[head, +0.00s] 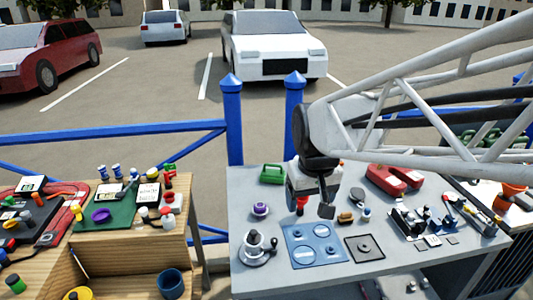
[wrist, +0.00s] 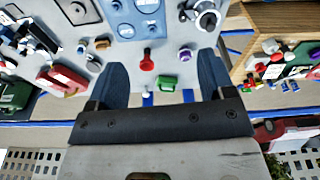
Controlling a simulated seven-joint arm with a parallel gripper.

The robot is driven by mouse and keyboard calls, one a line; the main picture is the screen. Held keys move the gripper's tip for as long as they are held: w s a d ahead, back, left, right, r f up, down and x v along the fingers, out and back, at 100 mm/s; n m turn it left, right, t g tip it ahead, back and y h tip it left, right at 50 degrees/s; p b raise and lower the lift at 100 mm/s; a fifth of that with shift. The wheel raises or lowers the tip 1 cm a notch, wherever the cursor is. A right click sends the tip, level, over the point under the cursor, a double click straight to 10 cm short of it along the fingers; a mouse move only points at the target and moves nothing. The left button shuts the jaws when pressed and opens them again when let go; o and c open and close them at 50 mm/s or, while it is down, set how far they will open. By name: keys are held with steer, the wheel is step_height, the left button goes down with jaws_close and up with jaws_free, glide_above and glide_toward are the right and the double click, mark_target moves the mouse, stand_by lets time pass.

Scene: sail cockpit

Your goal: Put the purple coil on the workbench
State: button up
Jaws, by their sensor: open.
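A purple ring-shaped piece (head: 101,215) lies on a green mat on the wooden bench (head: 120,250) at the left; it also shows at the right edge of the wrist view (wrist: 315,53). A second purple round piece (head: 260,209) with a pale centre stands on the grey table (head: 240,185); it also shows in the wrist view (wrist: 185,54). I cannot tell which of the two is the coil. My gripper (head: 322,206) is above the grey table, right of this second piece. In the wrist view my gripper (wrist: 162,75) is open, with nothing between its fingers.
A red-topped piece (wrist: 147,61) stands below my fingers. A green block (head: 272,174), blue panel (head: 314,245), grey winch (head: 259,248) and red case (head: 394,178) crowd the grey table. Blue railing posts (head: 232,120) rise behind. A gap separates the tables.

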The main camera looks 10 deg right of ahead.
steer(key=s+d+f+m, duration=0.1)
steer(key=s, duration=1.1)
steer(key=shift+s+d+t, duration=0.3)
steer(key=shift+s+t, duration=0.05)
steer(key=shift+t, duration=0.05)
